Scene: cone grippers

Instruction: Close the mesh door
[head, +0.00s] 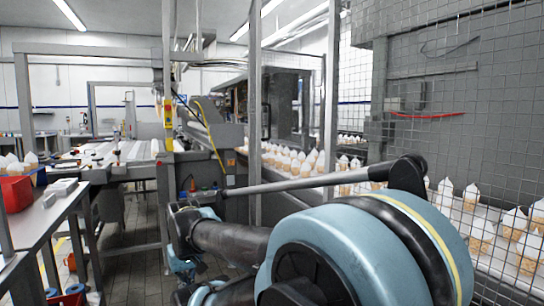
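A wire mesh panel (470,70) fills the right side of the head view, and its lower part is partly hidden behind my arm. I take it to be the mesh door, but its hinge and latch cannot be made out. A grey upright post (330,100) stands to its left. My arm crosses the lower middle and right, with a large teal joint in front and a dark link reaching left to a smaller joint. No gripper fingers can be made out, so I cannot tell where they are relative to the mesh.
Rows of white-topped cones (300,161) stand behind the posts and mesh. Another grey post (255,90) rises near the middle. A grey table (55,205) with a red object (16,194) stands at left. Some grey floor (135,250) shows clear between table and arm.

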